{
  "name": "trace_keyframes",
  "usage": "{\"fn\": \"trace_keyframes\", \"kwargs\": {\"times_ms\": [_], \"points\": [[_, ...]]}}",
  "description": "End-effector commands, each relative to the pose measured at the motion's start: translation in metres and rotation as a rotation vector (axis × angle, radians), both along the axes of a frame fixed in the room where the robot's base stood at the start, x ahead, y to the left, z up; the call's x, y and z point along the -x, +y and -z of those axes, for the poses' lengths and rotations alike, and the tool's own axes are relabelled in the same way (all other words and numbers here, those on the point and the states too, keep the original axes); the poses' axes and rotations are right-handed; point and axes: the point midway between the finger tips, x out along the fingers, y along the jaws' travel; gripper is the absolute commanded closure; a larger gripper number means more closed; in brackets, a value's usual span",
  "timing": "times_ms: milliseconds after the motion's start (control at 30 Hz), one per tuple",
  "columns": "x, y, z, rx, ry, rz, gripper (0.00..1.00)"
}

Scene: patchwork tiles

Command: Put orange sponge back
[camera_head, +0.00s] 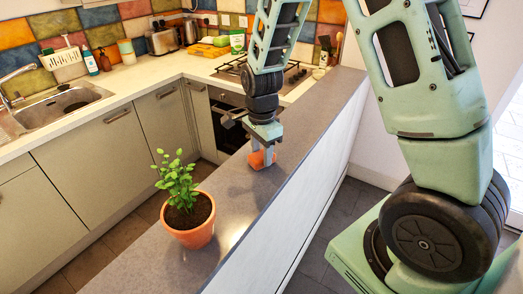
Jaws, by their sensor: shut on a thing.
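An orange sponge (259,161) is at the grey counter top, to the right of the potted plant. My gripper (263,156) points down over it and is shut on it, with its fingers at the sponge's sides. The sponge's underside is hidden, so I cannot tell whether it touches the counter. The sink (62,104) is at the far left, with a white holder (66,66) on the wall counter behind it.
A plant in a terracotta pot (190,228) stands on the grey counter (235,200), left of my gripper. A hob (291,76), toaster (162,41), soap bottle (89,61) and yellow items (203,50) are on the back counter. The counter's near end is clear.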

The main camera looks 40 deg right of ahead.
Motion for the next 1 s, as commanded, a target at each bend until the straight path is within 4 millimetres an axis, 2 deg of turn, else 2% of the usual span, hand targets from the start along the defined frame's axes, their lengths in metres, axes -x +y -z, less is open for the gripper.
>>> {"fn": "trace_keyframes", "kwargs": {"times_ms": [133,167,200,233,467,667,1000], "points": [[0.0,0.0,0.004,0.0,0.001,0.0,0.81],[0.0,0.0,0.003,0.0,0.0,0.0,0.51],[0.0,0.0,0.003,0.0,0.0,0.0,0.4],[0.0,0.0,0.003,0.0,0.0,0.0,0.38],[0.0,0.0,0.002,0.0,0.0,0.0,0.38],[-0.001,0.0,-0.01,0.001,-0.004,-0.002,0.38],[-0.002,0.0,-0.079,0.0,-0.007,-0.002,0.38]]}}
